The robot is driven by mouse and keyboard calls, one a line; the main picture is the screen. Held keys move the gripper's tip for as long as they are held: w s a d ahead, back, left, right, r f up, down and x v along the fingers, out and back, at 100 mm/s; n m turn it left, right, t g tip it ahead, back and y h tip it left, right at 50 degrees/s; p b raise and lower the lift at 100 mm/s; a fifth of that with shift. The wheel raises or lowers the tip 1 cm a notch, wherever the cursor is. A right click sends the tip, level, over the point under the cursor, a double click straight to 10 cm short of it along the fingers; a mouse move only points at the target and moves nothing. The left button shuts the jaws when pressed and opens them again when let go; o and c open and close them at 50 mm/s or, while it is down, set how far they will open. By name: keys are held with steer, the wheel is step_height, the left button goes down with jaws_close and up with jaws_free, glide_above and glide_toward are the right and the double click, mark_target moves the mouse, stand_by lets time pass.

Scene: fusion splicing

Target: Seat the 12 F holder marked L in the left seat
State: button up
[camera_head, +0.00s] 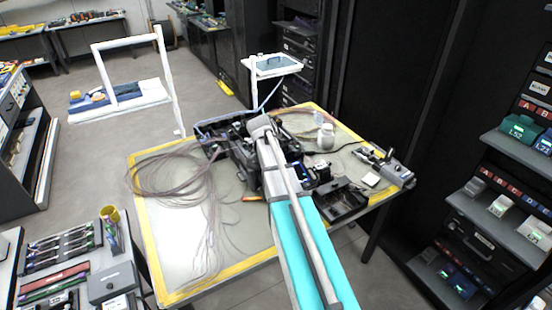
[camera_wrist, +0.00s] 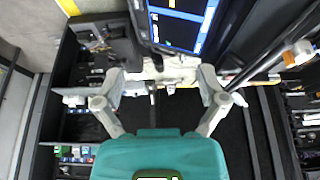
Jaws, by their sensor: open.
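My gripper (camera_wrist: 165,84) is open in the wrist view, its two pale fingers spread to either side. A pale, uneven part (camera_wrist: 172,70) lies across the view between the fingertips, below a lit blue screen (camera_wrist: 182,22); I cannot tell whether the fingers touch it. In the head view my arm reaches over the dark equipment on the table, and the arm hides the fingertips. A dark unit with a small blue screen (camera_head: 322,175) stands just right of the arm. I cannot make out the holder marked L or the left seat in either view.
The yellow-edged table (camera_head: 180,274) carries coiled fibre (camera_head: 160,180) on its left. A white jar (camera_head: 325,137), a dark open tray (camera_head: 342,202) and a grey device (camera_head: 386,168) stand on the right. A rack of holders (camera_head: 70,250) is at lower left.

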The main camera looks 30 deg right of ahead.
steer(key=s+f+b, duration=0.6)
steer(key=s+f, duration=0.1)
stand_by(0.6)
steer(key=shift+d, duration=0.15)
stand_by(0.8)
stand_by(0.9)
